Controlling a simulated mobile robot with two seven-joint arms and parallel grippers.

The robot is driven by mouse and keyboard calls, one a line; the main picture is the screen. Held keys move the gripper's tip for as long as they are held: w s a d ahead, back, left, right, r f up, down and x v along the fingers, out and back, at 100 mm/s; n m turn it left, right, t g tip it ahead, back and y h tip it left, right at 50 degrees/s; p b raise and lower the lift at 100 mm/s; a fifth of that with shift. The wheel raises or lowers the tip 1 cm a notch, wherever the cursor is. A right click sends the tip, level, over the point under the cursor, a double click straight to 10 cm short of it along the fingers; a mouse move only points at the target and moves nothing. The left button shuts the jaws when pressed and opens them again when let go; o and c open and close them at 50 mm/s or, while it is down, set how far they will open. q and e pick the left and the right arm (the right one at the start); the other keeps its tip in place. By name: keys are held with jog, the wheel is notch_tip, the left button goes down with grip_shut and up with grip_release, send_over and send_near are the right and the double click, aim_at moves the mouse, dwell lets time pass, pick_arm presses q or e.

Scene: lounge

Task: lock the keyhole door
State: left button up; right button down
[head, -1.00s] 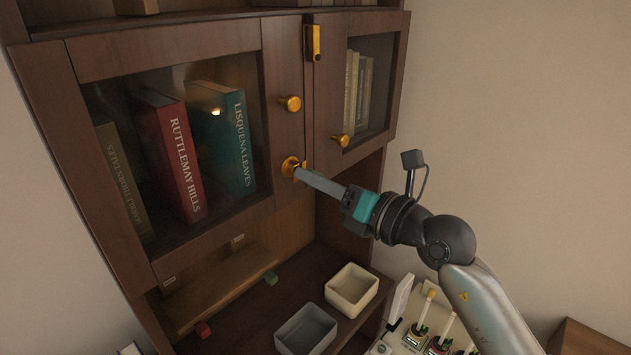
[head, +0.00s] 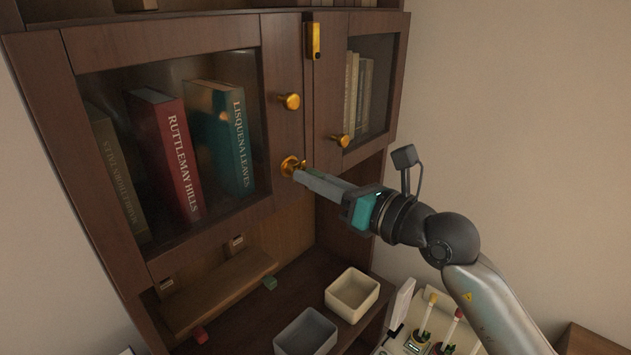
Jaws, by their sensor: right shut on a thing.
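The keyhole door (head: 285,75) is the left glass door of the wooden cabinet, and it looks closed. Its round brass keyhole plate (head: 289,165) sits low on the door frame, below a brass knob (head: 290,101). My right gripper (head: 303,176) comes in from the right, its fingertips right at the plate. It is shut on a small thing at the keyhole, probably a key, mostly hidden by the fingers. I cannot tell how deep it sits in the hole. My left gripper is not in view.
The right glass door has its own brass knob (head: 341,141), and a brass latch (head: 313,41) sits above between the doors. Below are a cream box (head: 352,294), a grey box (head: 305,333) and a white rack (head: 425,325) with coloured-topped tubes. Books stand behind the glass.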

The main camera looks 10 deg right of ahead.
jog(key=shift+f, duration=0.4)
jog(key=shift+w+n+b, duration=0.1)
jog(key=shift+n+b, duration=0.75)
jog(key=shift+n, duration=0.55)
jog(key=c, duration=1.2)
grip_release()
jog(key=shift+n, duration=0.3)
jog(key=shift+o, duration=1.4)
jog(key=shift+w+d+r, duration=0.1)
jog(key=shift+w, duration=0.05)
jog(key=shift+o, duration=0.8)
jog(key=shift+r, duration=0.1)
jog(key=o, duration=0.4)
jog(key=shift+r, duration=0.1)
